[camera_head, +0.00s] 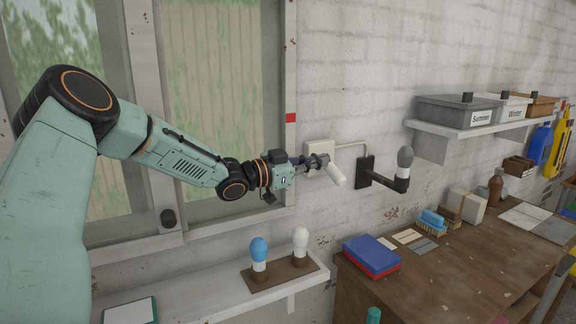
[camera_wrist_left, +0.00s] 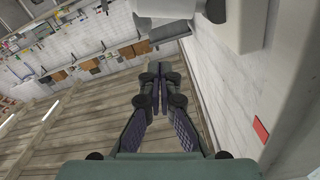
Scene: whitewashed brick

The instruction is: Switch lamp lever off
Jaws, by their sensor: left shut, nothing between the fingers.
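The lamp switch is a cream box (camera_head: 318,147) on the brick wall, with a white lever handle (camera_head: 337,175) sticking out and slanting down to the right. A conduit runs from the box to a black wall lamp bracket (camera_head: 366,177) with a dark grey bulb (camera_head: 405,157). My left gripper (camera_head: 325,160) is shut and empty, close to the lever at the box. Its closed fingers (camera_wrist_left: 158,70) show in the wrist view, with pale parts of the switch (camera_wrist_left: 180,8) at the top edge. Whether the fingers touch the lever I cannot tell. My right gripper is not seen.
A shelf below holds a blue bulb (camera_head: 259,252) and a white bulb (camera_head: 300,240) in a brown stand. A workbench (camera_head: 445,280) at right carries a blue-and-red box (camera_head: 371,256) and brushes. A window is behind my left arm.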

